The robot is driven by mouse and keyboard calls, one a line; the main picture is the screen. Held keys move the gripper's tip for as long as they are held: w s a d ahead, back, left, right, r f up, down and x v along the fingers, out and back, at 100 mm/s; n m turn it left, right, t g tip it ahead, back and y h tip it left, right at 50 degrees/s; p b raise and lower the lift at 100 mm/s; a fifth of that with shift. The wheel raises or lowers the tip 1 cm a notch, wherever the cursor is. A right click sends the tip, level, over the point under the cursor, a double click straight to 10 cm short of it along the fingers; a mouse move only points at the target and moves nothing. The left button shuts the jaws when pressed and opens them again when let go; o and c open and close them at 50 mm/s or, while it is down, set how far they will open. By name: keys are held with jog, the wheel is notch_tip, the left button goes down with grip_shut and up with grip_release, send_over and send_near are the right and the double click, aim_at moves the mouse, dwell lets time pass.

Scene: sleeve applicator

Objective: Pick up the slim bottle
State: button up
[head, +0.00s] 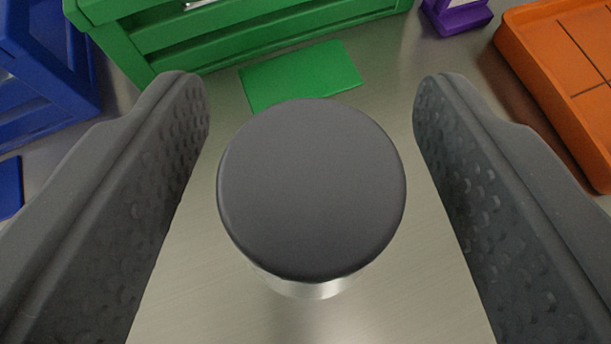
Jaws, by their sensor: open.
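The slim bottle (311,190) stands upright in the middle of the view, seen from almost straight above. Its round dark grey cap fills most of what shows; a pale, shiny sliver of its body shows below the cap. My gripper (313,100) is open, with one dark, dimpled finger on each side of the bottle. A clear gap shows between the cap and each finger. The lower part of the bottle is hidden under the cap.
A green crate (220,35) stands behind, with a flat green card (305,75) before it. A blue crate (50,75) is at the left, an orange tray (560,90) at the right, and a purple object (458,18) at the top. The metal table (400,290) is bare around the bottle.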

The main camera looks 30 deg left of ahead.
jog(key=shift+w+a+f, duration=0.2)
jog(key=shift+w+a, duration=0.1)
jog(key=shift+w, duration=0.05)
grip_shut()
jog(key=shift+r, duration=0.1)
